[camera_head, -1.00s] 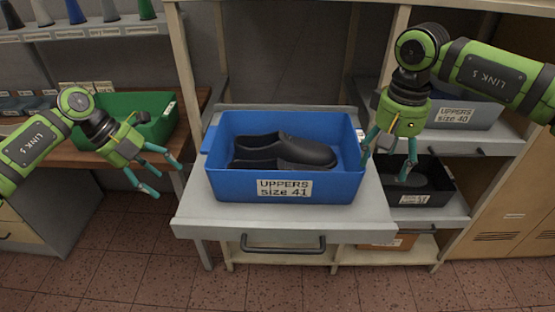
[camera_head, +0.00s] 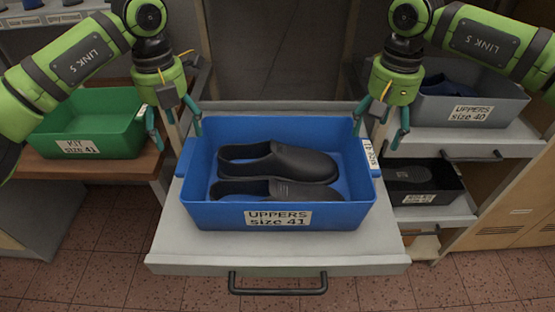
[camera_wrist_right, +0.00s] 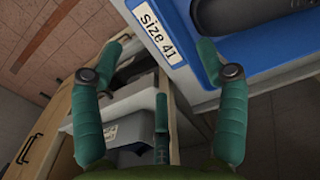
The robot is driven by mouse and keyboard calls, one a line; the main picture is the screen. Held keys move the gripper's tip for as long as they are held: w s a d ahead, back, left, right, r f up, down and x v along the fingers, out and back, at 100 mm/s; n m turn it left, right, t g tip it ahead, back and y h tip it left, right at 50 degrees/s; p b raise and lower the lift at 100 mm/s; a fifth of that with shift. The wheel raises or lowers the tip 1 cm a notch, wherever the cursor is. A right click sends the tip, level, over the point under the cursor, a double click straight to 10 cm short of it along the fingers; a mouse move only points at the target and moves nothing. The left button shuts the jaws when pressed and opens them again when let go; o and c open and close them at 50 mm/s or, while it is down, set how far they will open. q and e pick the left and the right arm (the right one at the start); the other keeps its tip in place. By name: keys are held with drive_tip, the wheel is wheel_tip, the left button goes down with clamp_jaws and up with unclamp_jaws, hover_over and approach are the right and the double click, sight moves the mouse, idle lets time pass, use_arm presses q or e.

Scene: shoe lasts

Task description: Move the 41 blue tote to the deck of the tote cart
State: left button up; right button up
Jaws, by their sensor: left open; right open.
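The blue tote (camera_head: 200,213), labelled "UPPERS size 41", stands upright on a pulled-out grey shelf (camera_head: 170,248). It holds a pair of dark shoes (camera_head: 285,162). My left gripper (camera_head: 175,132) is open and points down by the tote's back left corner. My right gripper (camera_head: 381,130) is open and points down by the tote's right end, near its small "size 41" label. In the right wrist view the blue tote's edge (camera_wrist_right: 210,47) lies beyond the open fingers (camera_wrist_right: 160,100); I cannot tell whether they touch it. I cannot make out the tote cart.
A green tote (camera_head: 125,125), labelled "KIT size 41", sits on a wooden bench at left. A grey "size 40" tote (camera_head: 497,108) and a black tote (camera_head: 455,195) occupy shelves at right. A rack post stands close behind my right gripper.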

sight(184, 154)
use_arm(q)
drive_tip(key=shift+w+d, duration=0.1)
use_arm(e)
drive_tip(key=shift+w, duration=0.1)
use_arm(q)
drive_tip(key=shift+s+r, duration=0.1)
drive_tip(key=shift+s, duration=0.4)
use_arm(e)
drive_tip(key=shift+s+r, duration=0.1)
drive_tip(key=shift+s, duration=0.4)
use_arm(q)
drive_tip(key=shift+f, duration=0.25)
use_arm(e)
drive_tip(key=shift+f, duration=0.25)
use_arm(q)
drive_tip(key=f, duration=0.5)
drive_tip(key=shift+w, duration=0.25)
use_arm(e)
drive_tip(key=f, duration=0.5)
drive_tip(key=shift+w+d, duration=0.1)
drive_tip(key=shift+w, duration=0.15)
use_arm(q)
drive_tip(key=shift+s+f, duration=0.1)
drive_tip(key=shift+f, duration=0.7)
use_arm(e)
drive_tip(key=shift+s+f, duration=0.1)
drive_tip(key=shift+f, duration=0.7)
